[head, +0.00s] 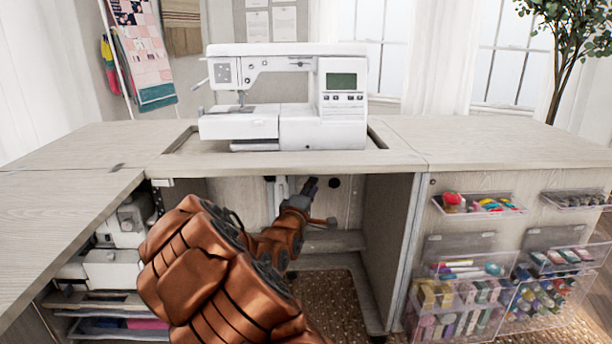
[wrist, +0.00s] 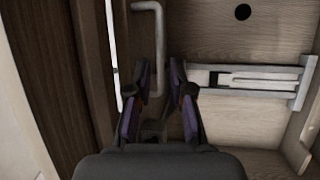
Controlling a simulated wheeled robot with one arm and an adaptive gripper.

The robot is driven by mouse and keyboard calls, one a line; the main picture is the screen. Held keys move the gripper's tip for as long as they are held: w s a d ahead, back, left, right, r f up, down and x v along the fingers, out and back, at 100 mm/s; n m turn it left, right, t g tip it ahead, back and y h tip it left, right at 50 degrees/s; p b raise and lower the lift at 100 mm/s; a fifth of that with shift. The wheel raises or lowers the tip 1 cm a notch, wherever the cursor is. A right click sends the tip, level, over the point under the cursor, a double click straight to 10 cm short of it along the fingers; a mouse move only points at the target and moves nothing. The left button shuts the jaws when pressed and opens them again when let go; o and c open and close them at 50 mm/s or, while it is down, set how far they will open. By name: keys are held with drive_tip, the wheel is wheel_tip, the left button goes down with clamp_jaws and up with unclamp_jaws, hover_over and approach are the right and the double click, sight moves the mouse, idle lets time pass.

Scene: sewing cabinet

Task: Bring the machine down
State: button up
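The white sewing machine (head: 285,100) stands upright on top of the cabinet (head: 500,145), at the opening in the tabletop (head: 398,157). My gripper (head: 312,184) is under the tabletop, in the open knee space, pointing at the back panel. In the wrist view my gripper (wrist: 160,70) is open, with a finger on each side. A pale bent rod like a handle (wrist: 158,30) runs down toward the gap between the fingers. I cannot tell whether the fingers touch it. A pale metal bracket or rail (wrist: 245,84) lies right of the fingers.
Dark wood panel (wrist: 60,60) stands close left of my gripper. A second machine (head: 122,225) sits on shelves at the left. The cabinet door (head: 395,240) and clear bins of supplies (head: 460,300) are at the right. A round hole (wrist: 242,12) is in the back panel.

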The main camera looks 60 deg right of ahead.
drive_tip(key=shift+w+b+x, duration=0.2)
drive_tip(key=shift+b+x, duration=0.45)
drive_tip(key=shift+x, duration=1.1)
drive_tip(key=shift+w+b+x, duration=0.2)
drive_tip(key=shift+b+x, duration=0.4)
drive_tip(key=shift+x, duration=1.2)
drive_tip(key=shift+a, duration=0.15)
clamp_jaws()
